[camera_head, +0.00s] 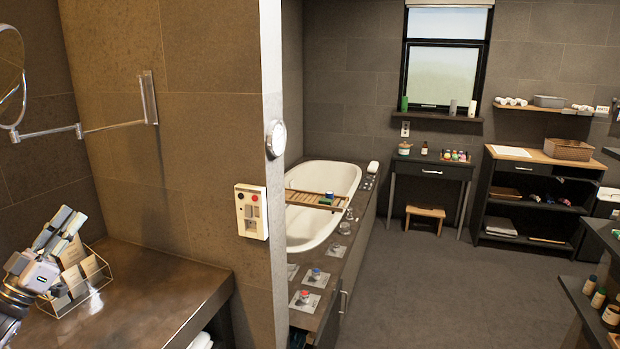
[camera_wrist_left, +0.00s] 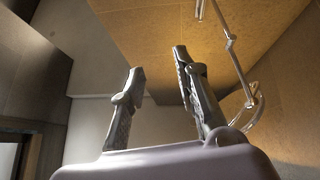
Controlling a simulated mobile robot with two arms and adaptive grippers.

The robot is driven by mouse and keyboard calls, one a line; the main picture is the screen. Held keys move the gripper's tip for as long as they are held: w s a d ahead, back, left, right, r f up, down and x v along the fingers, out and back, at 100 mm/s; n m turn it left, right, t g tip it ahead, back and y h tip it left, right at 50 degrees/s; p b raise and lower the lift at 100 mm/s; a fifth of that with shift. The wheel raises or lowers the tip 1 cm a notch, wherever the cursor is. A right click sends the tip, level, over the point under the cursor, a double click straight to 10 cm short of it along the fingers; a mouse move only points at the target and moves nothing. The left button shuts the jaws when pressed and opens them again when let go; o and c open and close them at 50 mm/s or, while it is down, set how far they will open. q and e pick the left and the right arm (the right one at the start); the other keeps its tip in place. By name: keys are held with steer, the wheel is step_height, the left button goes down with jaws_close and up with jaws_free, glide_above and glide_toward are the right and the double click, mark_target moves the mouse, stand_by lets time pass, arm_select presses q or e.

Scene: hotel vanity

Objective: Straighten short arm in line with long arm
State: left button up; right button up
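A round mirror (camera_head: 12,80), cut by the left picture edge, hangs on a jointed chrome arm from a wall bracket (camera_head: 148,97). One arm section (camera_head: 112,126) runs from the bracket to a joint (camera_head: 79,131); the other section (camera_head: 48,132) runs on to the mirror. They show a slight bend at the joint, also seen in the left wrist view (camera_wrist_left: 230,40). I cannot tell for sure which section is the short one. My left gripper (camera_head: 66,222) is open and empty, below the arm and apart from it. My right gripper is not in view.
A wire basket (camera_head: 97,276) with packets stands on the dark counter (camera_head: 150,290), close behind my left gripper. The tiled wall (camera_head: 200,150) borders the counter. The counter's right part is clear.

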arm_select(q)
steer(key=w+d+f+n+g+y, duration=0.2)
steer(key=d+f+n+g+y, duration=0.15)
steer(key=d+f, duration=1.4)
steer(key=s+d+f+g+y, duration=0.1)
steer(key=s+d+f+g, duration=0.1)
steer(key=s+d+f, duration=0.3)
steer(key=s+d+f+g+y, duration=0.2)
steer(key=s+d+f+g, duration=0.15)
steer(key=f, duration=0.45)
steer(key=s+d+f+g+y, duration=0.1)
steer(key=s+d+f+g, duration=0.15)
steer(key=s, duration=0.35)
steer(key=s+d+f+g+y, duration=0.1)
steer(key=s+d+f, duration=0.1)
steer(key=s+f, duration=0.3)
steer(key=s+a+r+m+g+y, duration=0.15)
steer(key=s+g, duration=0.55)
steer(key=s, duration=1.5)
step_height(320, 180, down, 27)
steer(key=s+a+f+g, duration=0.2)
steer(key=s+f, duration=1.4)
steer(key=s, duration=0.2)
steer(key=shift+a+y, duration=0.25)
steer(key=shift+y, duration=0.05)
